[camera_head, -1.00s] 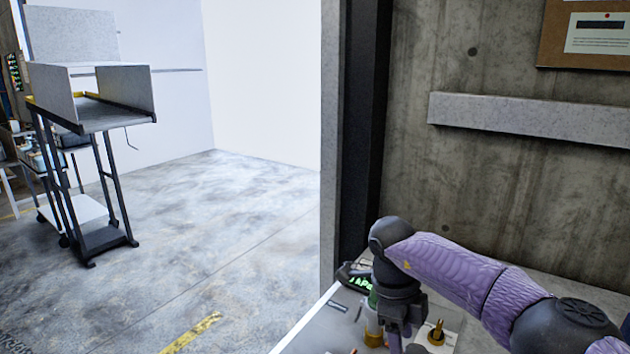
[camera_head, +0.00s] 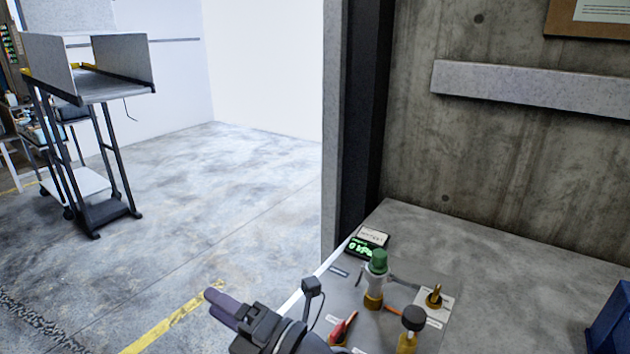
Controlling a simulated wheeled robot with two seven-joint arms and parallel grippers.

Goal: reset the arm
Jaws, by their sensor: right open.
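My right gripper (camera_head: 213,302) is at the bottom centre, over the floor just left of the control panel. Its dark fingers point left, and it is open with nothing between them. It is apart from the panel. My left gripper is not in view. The grey control panel (camera_head: 345,290) lies on the concrete ledge. It carries a green-capped valve (camera_head: 377,262), a red handle (camera_head: 343,327), a brass switch (camera_head: 434,297) and a black-knobbed fitting (camera_head: 413,318). A small green-lit display (camera_head: 366,246) at its back reads 0 kPa.
A concrete wall (camera_head: 480,150) with a dark post (camera_head: 355,120) stands behind the panel. A blue bin (camera_head: 610,322) is at the right edge. A wheeled stand (camera_head: 88,140) is at the far left. The floor (camera_head: 200,210) between is clear, with a yellow line (camera_head: 165,330).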

